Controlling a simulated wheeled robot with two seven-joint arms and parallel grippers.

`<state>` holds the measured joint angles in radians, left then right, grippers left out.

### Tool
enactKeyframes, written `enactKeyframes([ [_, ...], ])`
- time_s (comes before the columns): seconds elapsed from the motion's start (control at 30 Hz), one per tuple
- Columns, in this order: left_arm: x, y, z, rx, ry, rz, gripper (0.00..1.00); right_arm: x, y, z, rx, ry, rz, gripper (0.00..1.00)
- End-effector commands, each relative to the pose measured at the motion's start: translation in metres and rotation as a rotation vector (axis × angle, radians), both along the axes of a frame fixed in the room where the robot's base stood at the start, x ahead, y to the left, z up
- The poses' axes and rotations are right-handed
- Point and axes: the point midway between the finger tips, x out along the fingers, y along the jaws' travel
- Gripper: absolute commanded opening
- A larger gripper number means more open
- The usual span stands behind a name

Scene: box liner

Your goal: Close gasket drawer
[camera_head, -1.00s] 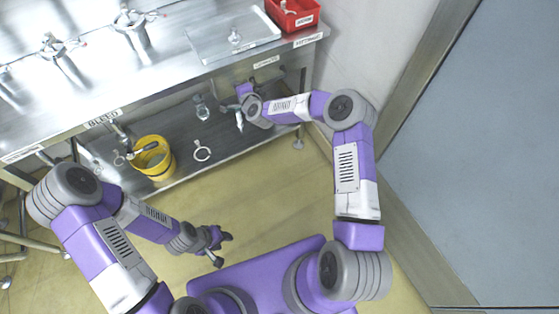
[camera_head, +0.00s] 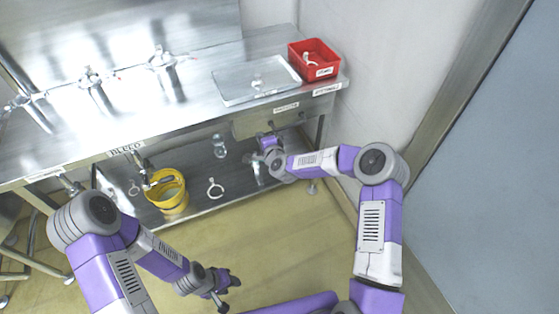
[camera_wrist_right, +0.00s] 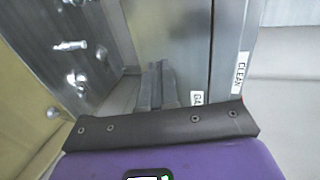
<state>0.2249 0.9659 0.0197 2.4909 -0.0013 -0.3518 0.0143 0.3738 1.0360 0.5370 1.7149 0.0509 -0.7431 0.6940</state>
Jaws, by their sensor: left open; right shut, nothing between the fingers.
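The gasket drawer (camera_head: 268,120) is a grey metal front under the right end of the steel bench, below a small label. I cannot tell from the head view how far it stands out. My right gripper (camera_head: 266,140) is shut and empty, just below and in front of the drawer. In the right wrist view its fingers (camera_wrist_right: 158,86) are together close to a metal panel (camera_wrist_right: 185,45) with a partly hidden label starting "GA"; contact is unclear. My left gripper (camera_head: 230,291) is open and empty, low over the floor, away from the bench.
On the bench (camera_head: 205,107) stand a metal tray (camera_head: 240,92), a red bin (camera_head: 323,72) and several metal fittings. The lower shelf (camera_head: 200,180) holds a yellow bucket (camera_head: 170,201) and a white ring (camera_head: 215,189). A wall is close on the right. Floor in front is clear.

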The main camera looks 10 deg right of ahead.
Motion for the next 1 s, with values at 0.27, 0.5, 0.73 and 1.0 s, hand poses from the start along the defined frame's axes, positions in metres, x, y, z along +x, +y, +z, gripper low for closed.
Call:
enactKeyframes([
  [0.27, 0.001, 0.0, 0.016, 0.0, -0.002, 0.001, 0.43, -0.048, -0.008, 0.019, -0.001, 0.001, 0.001, 0.0],
  [0.5, 0.001, 0.0, 0.022, 0.0, -0.002, 0.001, 0.43, -0.077, -0.013, 0.027, -0.001, 0.001, 0.001, 0.0],
  [0.73, 0.001, 0.0, 0.023, 0.0, -0.002, 0.001, 0.43, -0.085, -0.015, 0.028, 0.0, 0.0, 0.0, 0.0],
  [1.0, 0.0, 0.0, 0.027, 0.0, -0.002, 0.001, 0.43, -0.102, -0.004, 0.008, -0.064, 0.063, 0.069, 0.0],
])
